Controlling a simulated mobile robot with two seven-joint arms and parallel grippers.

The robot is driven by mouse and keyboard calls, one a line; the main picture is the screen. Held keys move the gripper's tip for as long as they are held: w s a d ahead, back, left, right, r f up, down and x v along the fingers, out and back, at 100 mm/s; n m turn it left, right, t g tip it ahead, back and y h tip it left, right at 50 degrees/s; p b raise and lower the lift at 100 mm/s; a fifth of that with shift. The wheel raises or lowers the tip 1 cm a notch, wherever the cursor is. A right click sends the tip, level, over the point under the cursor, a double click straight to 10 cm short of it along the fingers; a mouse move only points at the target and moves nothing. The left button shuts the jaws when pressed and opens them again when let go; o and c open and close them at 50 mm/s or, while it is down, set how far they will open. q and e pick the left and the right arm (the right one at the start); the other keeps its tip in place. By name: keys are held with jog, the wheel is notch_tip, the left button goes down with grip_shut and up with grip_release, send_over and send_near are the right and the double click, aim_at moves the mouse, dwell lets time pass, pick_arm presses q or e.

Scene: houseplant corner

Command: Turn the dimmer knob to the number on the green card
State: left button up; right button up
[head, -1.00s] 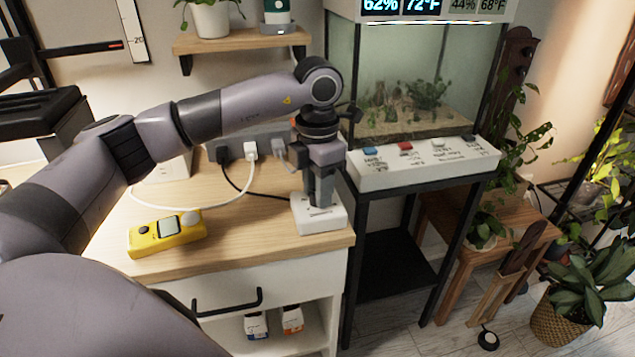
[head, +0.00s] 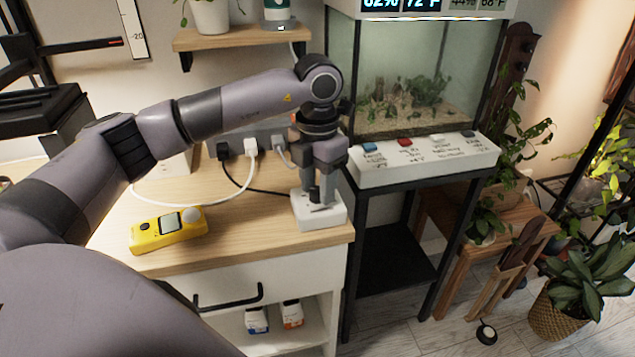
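The dimmer is a white box (head: 322,217) on the front right corner of the wooden cabinet top. Its small dark knob (head: 314,194) stands on top, partly hidden by my fingers. My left gripper (head: 318,188) points straight down over the box, with its fingers at the sides of the knob. I cannot tell whether they press on it. Markings on the box are too small to read, and the arm hides part of its far side. I see no green card. My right gripper is not in view.
A yellow handheld meter (head: 168,229) lies left of the dimmer. Black and white cables (head: 240,186) run behind it to a socket strip. A white panel (head: 425,160) with coloured switches and handwriting stands on the black stand at right, below the glass tank (head: 405,85).

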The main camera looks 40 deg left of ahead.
aim_at(318, 190)
pick_arm(q)
jog(key=shift+o, duration=0.9)
notch_tip(318, 190, up, 7)
jog(key=shift+r, duration=0.1)
